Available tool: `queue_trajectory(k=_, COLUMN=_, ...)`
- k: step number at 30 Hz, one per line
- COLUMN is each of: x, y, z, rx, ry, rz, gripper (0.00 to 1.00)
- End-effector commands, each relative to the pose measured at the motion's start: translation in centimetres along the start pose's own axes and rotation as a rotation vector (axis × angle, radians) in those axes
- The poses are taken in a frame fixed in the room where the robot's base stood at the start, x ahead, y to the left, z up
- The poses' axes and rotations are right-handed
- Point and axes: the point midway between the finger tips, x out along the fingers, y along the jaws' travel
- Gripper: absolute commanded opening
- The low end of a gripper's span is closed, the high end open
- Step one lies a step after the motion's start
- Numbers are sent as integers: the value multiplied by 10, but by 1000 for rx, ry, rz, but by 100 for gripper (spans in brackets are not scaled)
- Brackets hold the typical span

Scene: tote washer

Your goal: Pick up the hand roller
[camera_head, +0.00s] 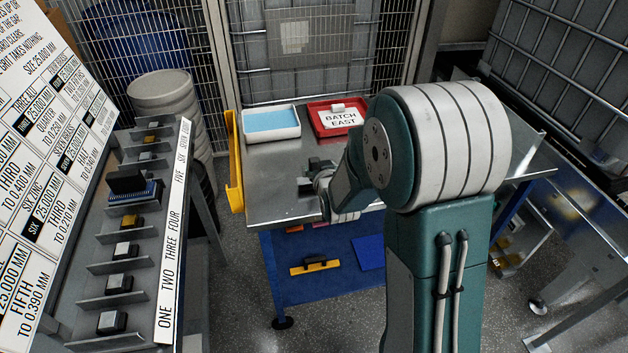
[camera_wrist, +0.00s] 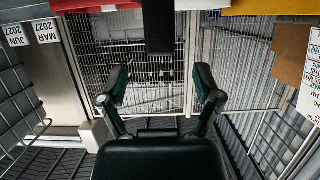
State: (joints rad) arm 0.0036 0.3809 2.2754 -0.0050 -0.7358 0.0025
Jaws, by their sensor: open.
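I cannot tell the hand roller for certain. In the wrist view, a dark straight bar (camera_wrist: 159,28) comes in from the top edge, between my open fingertips in the picture; it may be the roller's handle. No contact with the fingers shows. My gripper (camera_wrist: 160,88) is open and empty there, its dark fingers spread. In the head view, my gripper (camera_head: 312,176) is low over the left half of the metal table (camera_head: 275,165), small and partly behind my arm. Dark shapes there blend, so a roller cannot be told from the fingers.
A white tray with blue inside (camera_head: 271,123) and a red tray (camera_head: 331,117) marked BATCH EAST stand at the table's back. A yellow rail (camera_head: 234,165) edges its left. A slotted rack (camera_head: 125,240) stands left. A yellow item with a black handle (camera_head: 315,265) lies on the blue lower shelf.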

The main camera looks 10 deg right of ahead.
Motion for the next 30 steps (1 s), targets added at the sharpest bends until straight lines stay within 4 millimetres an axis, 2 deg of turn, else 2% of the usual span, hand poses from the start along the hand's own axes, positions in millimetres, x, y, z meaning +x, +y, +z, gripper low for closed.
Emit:
queue_trajectory(k=9, x=44, y=-2, z=1, rx=0, ry=-1, rz=0, gripper=83)
queue_trajectory(k=17, x=48, y=-1, z=0, rx=0, ry=0, rz=0, gripper=83)
queue_trajectory(k=18, x=48, y=-1, z=0, rx=0, ry=0, rz=0, gripper=78)
queue_trajectory(k=23, x=48, y=-1, z=0, rx=0, ry=0, rz=0, gripper=7)
queue_trajectory(k=24, x=48, y=-1, z=0, rx=0, ry=0, rz=0, gripper=0)
queue_trajectory(k=30, x=48, y=-2, z=0, rx=0, ry=1, rz=0, gripper=0)
